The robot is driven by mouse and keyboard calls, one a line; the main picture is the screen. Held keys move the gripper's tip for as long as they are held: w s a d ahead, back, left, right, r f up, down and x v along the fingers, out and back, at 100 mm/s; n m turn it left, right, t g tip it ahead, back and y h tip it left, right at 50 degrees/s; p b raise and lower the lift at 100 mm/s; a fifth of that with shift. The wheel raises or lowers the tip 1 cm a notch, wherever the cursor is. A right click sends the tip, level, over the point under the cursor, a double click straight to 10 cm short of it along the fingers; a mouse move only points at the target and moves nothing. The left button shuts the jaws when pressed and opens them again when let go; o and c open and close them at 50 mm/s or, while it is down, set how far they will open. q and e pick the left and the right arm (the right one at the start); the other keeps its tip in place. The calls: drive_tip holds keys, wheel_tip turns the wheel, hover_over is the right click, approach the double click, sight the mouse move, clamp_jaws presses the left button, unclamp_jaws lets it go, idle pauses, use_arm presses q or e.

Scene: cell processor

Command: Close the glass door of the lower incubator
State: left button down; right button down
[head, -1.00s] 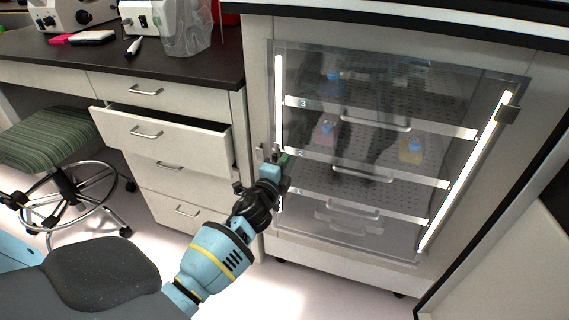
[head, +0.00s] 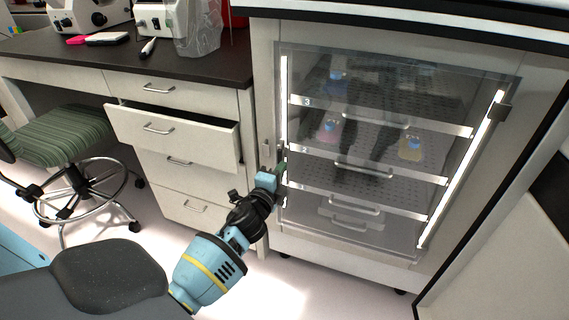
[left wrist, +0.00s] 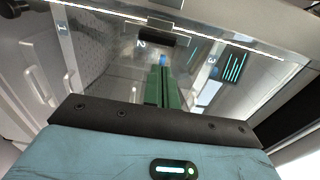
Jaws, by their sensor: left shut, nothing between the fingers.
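The lower incubator's glass door (head: 395,75) is a clear pane across the front of the white cabinet. It lies over or close to the opening; I cannot tell whether it is fully flush. In the left wrist view the green fingers (left wrist: 162,86) are together and point at the glass (left wrist: 105,42). My right gripper is not in view.
An open drawer (head: 172,129) juts out to the left. A green striped stool (head: 62,135) stands further left. The floor before the incubator is clear.

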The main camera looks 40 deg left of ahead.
use_arm(q)
drive_tip(key=v, duration=0.7)
drive_tip(key=shift+s+d+f, duration=0.15)
drive_tip(key=shift+s, duration=0.15)
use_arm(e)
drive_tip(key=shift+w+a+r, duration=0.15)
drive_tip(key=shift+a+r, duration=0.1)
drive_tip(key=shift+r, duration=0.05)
